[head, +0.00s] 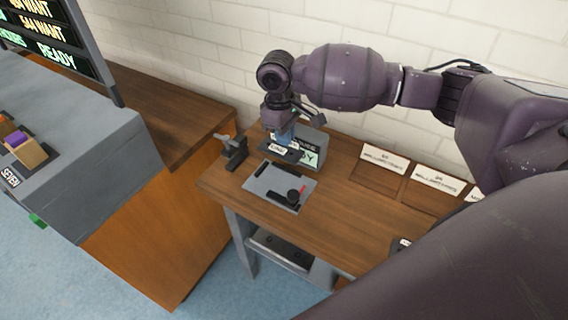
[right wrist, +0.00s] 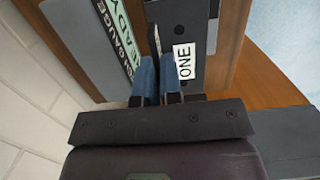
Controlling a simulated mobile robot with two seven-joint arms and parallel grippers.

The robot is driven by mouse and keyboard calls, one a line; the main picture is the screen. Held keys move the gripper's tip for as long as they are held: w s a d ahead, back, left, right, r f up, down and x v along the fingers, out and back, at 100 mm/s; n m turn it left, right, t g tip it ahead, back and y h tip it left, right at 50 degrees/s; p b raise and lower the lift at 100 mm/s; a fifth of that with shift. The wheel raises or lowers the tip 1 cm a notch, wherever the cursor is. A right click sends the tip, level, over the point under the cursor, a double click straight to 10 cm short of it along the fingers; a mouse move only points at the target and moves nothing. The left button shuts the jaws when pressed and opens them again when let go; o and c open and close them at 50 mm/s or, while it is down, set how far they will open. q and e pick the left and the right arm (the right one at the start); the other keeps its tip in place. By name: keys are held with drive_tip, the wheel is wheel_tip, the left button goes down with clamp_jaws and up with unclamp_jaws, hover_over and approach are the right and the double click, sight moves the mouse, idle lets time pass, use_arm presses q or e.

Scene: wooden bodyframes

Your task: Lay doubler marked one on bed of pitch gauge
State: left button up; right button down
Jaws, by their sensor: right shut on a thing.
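The doubler marked one (head: 296,157) is a dark flat piece with a white ONE label. It is at the back of the wooden bench, and the right wrist view shows it close up (right wrist: 190,25). My right gripper (head: 283,138) has blue fingers (right wrist: 158,75) shut on a thin dark upright part of it. I cannot tell whether the doubler touches what is below it. The pitch gauge's grey sign housing (head: 316,143) stands just beside it, with GAUGE and READY lettering (right wrist: 122,40). My left gripper is not in view.
A grey plate (head: 262,187) with black bars, a knob and a red mark lies in front. A dark device (head: 234,151) stands at the bench's left end. Labelled trays (head: 378,181) lie to the right. A brick wall is close behind.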

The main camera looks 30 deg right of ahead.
wheel_tip(320, 180, down, 3)
drive_tip(key=shift+f, duration=0.15)
drive_tip(key=f, duration=0.1)
drive_tip(key=b, duration=0.2)
hover_over(286, 174)
wheel_tip(286, 174, down, 5)
drive_tip(key=shift+w+a+f, duration=0.1)
drive_tip(key=shift+w, duration=0.05)
drive_tip(key=shift+f, duration=0.25)
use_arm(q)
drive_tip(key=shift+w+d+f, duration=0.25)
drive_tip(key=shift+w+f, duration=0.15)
use_arm(e)
drive_tip(key=shift+r, duration=0.1)
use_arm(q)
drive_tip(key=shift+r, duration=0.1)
use_arm(e)
drive_tip(key=shift+f, duration=0.4)
use_arm(q)
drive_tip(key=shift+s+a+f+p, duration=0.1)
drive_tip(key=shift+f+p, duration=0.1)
drive_tip(key=shift+p, duration=0.1)
use_arm(e)
drive_tip(key=shift+f, duration=0.2)
drive_tip(key=c, duration=1.3)
unclamp_jaws()
